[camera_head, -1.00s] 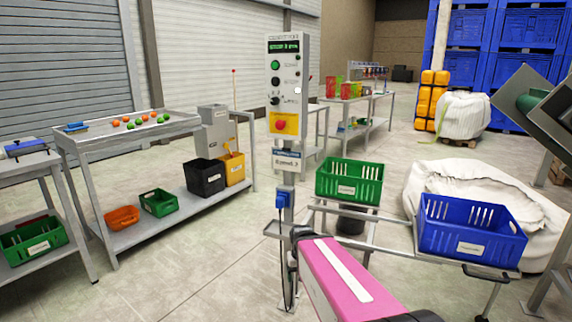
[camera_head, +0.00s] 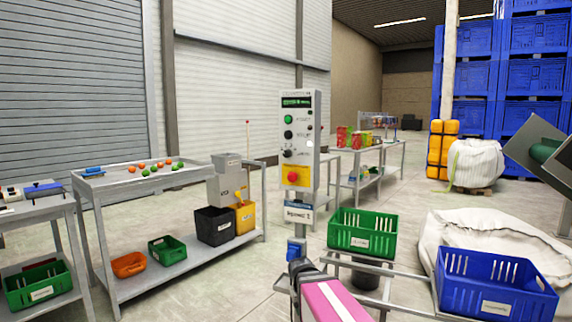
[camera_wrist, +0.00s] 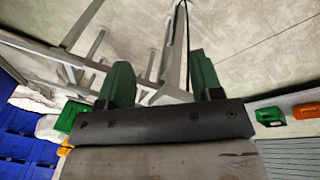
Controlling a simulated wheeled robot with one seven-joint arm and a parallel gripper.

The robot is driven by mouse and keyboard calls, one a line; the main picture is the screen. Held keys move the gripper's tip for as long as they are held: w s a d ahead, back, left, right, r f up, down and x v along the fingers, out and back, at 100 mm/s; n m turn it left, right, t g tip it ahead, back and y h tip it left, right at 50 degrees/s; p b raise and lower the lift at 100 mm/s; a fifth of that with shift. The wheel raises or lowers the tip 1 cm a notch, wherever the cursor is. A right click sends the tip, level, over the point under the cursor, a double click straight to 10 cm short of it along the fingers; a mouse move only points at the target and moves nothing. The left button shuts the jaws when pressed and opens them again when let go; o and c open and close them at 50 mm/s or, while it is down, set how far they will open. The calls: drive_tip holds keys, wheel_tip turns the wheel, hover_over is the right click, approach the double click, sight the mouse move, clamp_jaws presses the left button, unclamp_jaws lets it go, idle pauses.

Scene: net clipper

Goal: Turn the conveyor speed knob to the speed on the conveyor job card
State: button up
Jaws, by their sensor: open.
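The grey control panel (camera_head: 299,135) stands upright on a post in the middle of the head view. Its black knob (camera_head: 288,153) sits on the left, below a green button and a black button; its pointer setting is too small to read. A lit green display (camera_head: 296,102) is at the top, its text unclear. The white job card (camera_head: 298,214) with a blue header hangs below the panel; its last digit is not clear. My gripper (camera_wrist: 162,80) shows in the wrist view with two dark green fingers apart, nothing between them, over floor and metal frame. The knob is not visible there.
A red stop button on yellow (camera_head: 292,177) is below the knob. A green crate (camera_head: 362,241) and a blue crate (camera_head: 478,290) stand on the frame at right. A sorting table (camera_head: 110,190) is at left. The floor between is clear.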

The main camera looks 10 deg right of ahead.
drive_tip(key=w+a+r+t+h, duration=0.2)
drive_tip(key=w+a+r, duration=0.1)
drive_tip(key=w+r, duration=0.75)
drive_tip(key=m+t+h, duration=0.2)
drive_tip(key=t+h, duration=0.5)
approach(285, 153)
drive_tip(key=x, duration=0.9)
drive_tip(key=shift+d, duration=0.1)
drive_tip(key=shift+s+y, duration=0.1)
drive_tip(key=shift+y, duration=0.2)
drive_tip(key=c, duration=0.9)
